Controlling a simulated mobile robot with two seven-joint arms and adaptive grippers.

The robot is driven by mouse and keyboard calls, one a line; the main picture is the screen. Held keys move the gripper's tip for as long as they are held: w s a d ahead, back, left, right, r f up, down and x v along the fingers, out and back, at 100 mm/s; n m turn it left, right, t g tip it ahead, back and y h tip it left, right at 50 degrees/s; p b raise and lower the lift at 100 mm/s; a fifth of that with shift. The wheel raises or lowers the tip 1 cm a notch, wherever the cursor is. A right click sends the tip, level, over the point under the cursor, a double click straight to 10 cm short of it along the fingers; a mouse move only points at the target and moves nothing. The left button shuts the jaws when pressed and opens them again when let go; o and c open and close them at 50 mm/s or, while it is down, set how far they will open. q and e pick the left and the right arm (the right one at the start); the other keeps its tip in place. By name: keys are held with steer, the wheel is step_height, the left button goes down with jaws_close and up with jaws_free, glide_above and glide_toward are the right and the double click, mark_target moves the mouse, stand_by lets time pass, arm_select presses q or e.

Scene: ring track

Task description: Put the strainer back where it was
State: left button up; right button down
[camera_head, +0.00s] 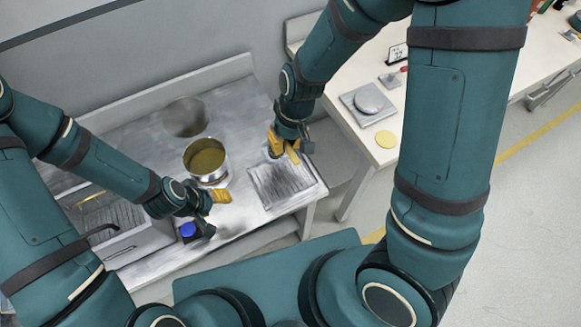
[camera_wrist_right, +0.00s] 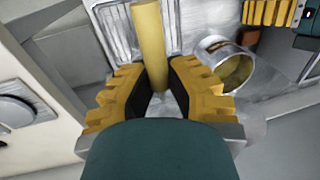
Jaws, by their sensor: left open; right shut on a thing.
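My right gripper (camera_head: 288,150) is over the ribbed metal tray (camera_head: 292,184) at the right end of the metal counter. In the right wrist view its fingers (camera_wrist_right: 152,72) are shut on a yellow rod-like handle (camera_wrist_right: 149,35), apparently the strainer's. The strainer's other end cannot be made out. A round metal pot (camera_head: 198,174) with a yellow-brown inside stands left of the tray; it also shows in the right wrist view (camera_wrist_right: 241,54). My left gripper (camera_head: 213,203) is open in front of the pot; I cannot tell whether it touches it.
A blue-topped item (camera_head: 187,229) is near the counter's front edge. A dark round recess (camera_head: 185,117) lies behind the pot. A ribbed metal unit (camera_head: 105,215) is at left.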

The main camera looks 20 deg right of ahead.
arm_select(q)
step_height(320, 180, down, 2)
steer(key=shift+w+d+f+b, duration=0.1)
steer(key=shift+f+b, duration=0.1)
steer(key=shift+b, duration=0.75)
arm_select(e)
step_height(320, 180, down, 10)
steer(key=shift+s, duration=0.1)
arm_select(q)
steer(key=shift+f, duration=0.15)
arm_select(e)
steer(key=shift+f, duration=0.1)
steer(key=c, duration=1)
jaws_free()
steer(key=shift+c, duration=0.2)
arm_select(q)
steer(key=shift+r, duration=0.25)
step_height(320, 180, up, 2)
steer(key=shift+r+p, duration=0.25)
steer(key=shift+p, duration=0.9)
arm_select(e)
step_height(320, 180, up, 12)
steer(key=d, duration=0.2)
steer(key=shift+d, duration=0.15)
